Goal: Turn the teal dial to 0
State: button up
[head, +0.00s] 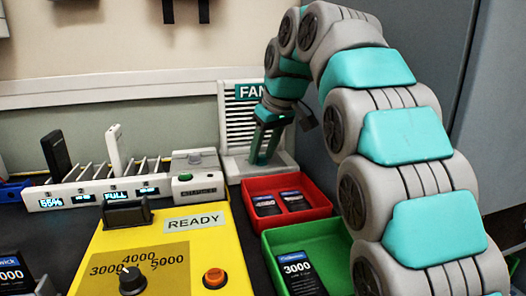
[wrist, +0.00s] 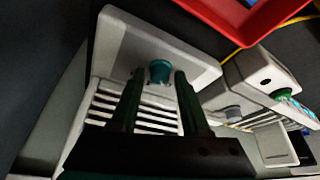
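The teal dial (wrist: 159,71) sits on the pale base of the fan unit (wrist: 205,72) in the wrist view. My gripper (wrist: 160,84) is open, with one finger on each side of the dial and a small gap showing on both sides. I cannot tell how deep the fingertips reach along the dial. In the head view my gripper (head: 266,142) points down in front of the slatted fan unit (head: 236,120), which has a "FAN" label. The dial is not clearly visible there, and its markings cannot be read in either view.
A charging rack (head: 90,193) with upright phones is left. A yellow tester (head: 180,255) with a black knob and an orange button is at the front.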

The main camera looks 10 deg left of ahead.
jog(key=shift+o, duration=1.2)
jog(key=shift+r, duration=0.1)
jog(key=p+v, duration=0.2)
jog(key=v, duration=0.4)
jog(key=shift+s+r, duration=0.1)
jog(key=shift+r, duration=0.25)
jog(key=shift+s+d+r+p, duration=0.15)
jog(key=shift+d+r+p, duration=0.15)
jog(key=shift+r+p, duration=0.15)
jog(key=shift+s+f, duration=0.1)
